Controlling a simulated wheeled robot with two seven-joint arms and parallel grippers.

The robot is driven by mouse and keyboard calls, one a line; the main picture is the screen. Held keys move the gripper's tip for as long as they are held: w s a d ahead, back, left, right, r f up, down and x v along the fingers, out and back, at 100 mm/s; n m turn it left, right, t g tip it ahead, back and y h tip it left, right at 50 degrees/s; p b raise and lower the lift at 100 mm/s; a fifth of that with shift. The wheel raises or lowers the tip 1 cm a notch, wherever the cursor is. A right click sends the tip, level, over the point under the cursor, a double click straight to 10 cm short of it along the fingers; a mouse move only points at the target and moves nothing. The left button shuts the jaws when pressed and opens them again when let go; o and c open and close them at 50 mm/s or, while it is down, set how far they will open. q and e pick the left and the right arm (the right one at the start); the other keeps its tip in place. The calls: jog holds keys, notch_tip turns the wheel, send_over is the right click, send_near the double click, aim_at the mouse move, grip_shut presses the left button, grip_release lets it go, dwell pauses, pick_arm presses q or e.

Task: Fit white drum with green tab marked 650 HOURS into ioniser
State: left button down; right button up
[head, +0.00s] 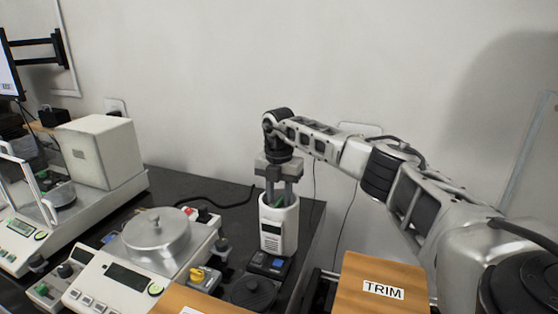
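The ioniser (272,238) is a white upright housing with a dark slotted grille, open at the top, near the right end of the black bench. My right gripper (279,194) points straight down into its open top, with its fingertips partly hidden behind the rim. A bit of green (279,202) shows between the two fingers, which stand a little apart. The white drum's body is hidden, and no 650 HOURS marking can be read. Whether the fingers touch the green part cannot be seen. My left gripper is out of view.
A balance with a round metal pan and lid (157,235) stands left of the ioniser. A wooden TRIM board (372,278) is at right. A white box (100,152) stands far left.

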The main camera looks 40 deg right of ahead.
notch_tip(320, 180, up, 16)
jog(key=shift+f+b, duration=0.25)
jog(key=shift+b, duration=0.2)
